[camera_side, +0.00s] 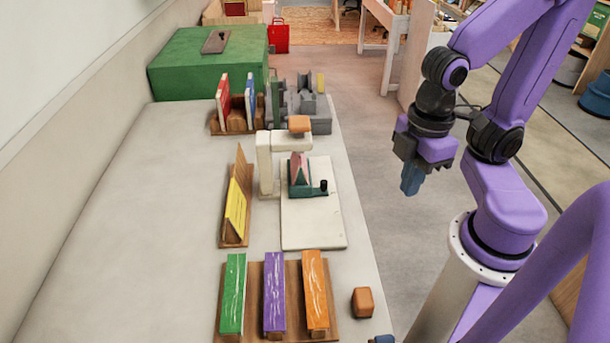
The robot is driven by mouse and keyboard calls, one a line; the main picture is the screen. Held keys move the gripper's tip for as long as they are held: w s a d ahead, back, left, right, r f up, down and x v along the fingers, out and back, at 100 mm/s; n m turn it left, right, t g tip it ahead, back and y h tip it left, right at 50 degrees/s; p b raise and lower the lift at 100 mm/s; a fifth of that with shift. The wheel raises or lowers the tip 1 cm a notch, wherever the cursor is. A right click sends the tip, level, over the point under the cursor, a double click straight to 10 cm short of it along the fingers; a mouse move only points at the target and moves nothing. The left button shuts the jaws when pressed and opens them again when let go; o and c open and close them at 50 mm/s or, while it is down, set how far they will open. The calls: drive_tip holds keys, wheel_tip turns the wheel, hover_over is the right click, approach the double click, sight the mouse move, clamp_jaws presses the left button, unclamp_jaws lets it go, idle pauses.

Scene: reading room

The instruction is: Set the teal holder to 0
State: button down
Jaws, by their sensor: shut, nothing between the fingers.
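The teal holder (301,192) sits on a pale board (310,228) near the right side of the table. A small dark knob (323,184) stands at its right end. A pinkish and teal wedge shape (299,168) rises from the holder. I cannot make out any scale or number on it. A cream post with an arm (265,165) stands behind and left of it, with an orange-brown block (299,124) on top. My gripper (410,186) is shut and empty, pointing down, to the right of the holder and apart from it, beyond the table's right edge.
A wooden rack holds green (234,290), purple (274,290) and orange (315,290) bars in front. A brown block (363,302) lies beside it. A yellow piece (236,210) leans on a wooden stand. Books (223,98), grey blocks (310,102) and a green box (205,65) are behind. The table's left is clear.

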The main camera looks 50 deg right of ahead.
idle(0.3)
drive_tip(key=c, duration=1.2)
unclamp_jaws()
drive_tip(key=shift+o, duration=0.9)
drive_tip(key=shift+w+d+f+m+g, duration=0.1)
drive_tip(key=shift+w+f+m+g, duration=0.1)
drive_tip(key=shift+f+m+g, duration=0.15)
drive_tip(key=n+t+y, duration=1.1)
drive_tip(key=n+y, duration=0.3)
drive_tip(key=n, duration=2.1)
approach(324, 181)
drive_tip(key=shift+m, duration=0.25)
drive_tip(key=x, duration=1)
drive_tip(key=shift+f, duration=0.1)
